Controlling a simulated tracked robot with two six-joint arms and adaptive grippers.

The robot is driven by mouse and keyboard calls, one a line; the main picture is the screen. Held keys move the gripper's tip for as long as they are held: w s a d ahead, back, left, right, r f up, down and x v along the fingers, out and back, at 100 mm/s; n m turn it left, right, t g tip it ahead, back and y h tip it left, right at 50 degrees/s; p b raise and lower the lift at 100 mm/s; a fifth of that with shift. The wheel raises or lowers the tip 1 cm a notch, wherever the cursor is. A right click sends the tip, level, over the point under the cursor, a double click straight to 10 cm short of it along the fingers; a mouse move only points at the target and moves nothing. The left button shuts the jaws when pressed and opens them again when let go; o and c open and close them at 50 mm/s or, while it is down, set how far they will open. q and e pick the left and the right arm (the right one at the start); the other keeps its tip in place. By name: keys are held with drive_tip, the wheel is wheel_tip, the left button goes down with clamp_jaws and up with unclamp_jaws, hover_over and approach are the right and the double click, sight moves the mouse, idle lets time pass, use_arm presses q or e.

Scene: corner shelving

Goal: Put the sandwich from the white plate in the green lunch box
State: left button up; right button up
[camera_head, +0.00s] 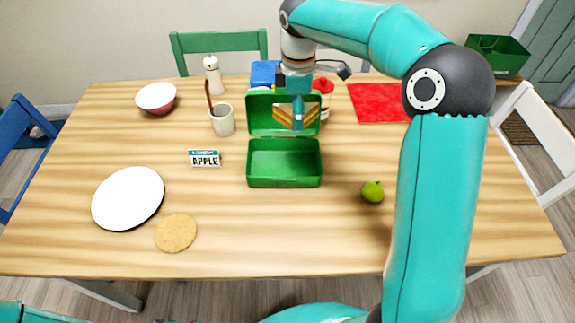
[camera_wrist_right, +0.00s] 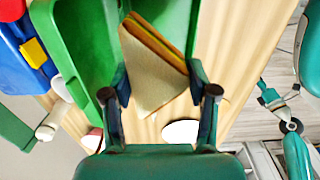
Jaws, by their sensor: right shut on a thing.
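The sandwich (camera_head: 283,115) is a wedge with pale bread and an orange-yellow filling. My right gripper (camera_head: 298,112) is shut on it and holds it in front of the raised lid of the green lunch box (camera_head: 284,182). In the right wrist view the sandwich (camera_wrist_right: 155,75) sits between the two fingers. The lunch box stands open at the table's middle, and its visible bottom is empty. The white plate (camera_head: 128,198) at the left is empty. In the wrist view, what seems my left gripper (camera_wrist_right: 278,108) shows small at the right; its opening is unclear.
A lime (camera_head: 373,191) lies right of the box. An APPLE sign (camera_head: 205,158) and a cup with a wooden utensil (camera_head: 222,120) stand left of it. A round cork mat (camera_head: 176,232) lies in front. Behind are a blue container (camera_head: 264,73) and a red cloth (camera_head: 378,102).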

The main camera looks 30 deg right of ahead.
sight(295, 168)
wheel_tip(295, 168, down, 17)
drive_tip(key=shift+f, duration=0.15)
drive_tip(key=shift+f+b, duration=0.1)
drive_tip(key=shift+b, duration=0.2)
drive_tip(key=o, duration=0.7)
drive_tip(key=shift+c, duration=0.2)
wheel_tip(295, 168, up, 12)
idle(0.3)
idle(0.4)
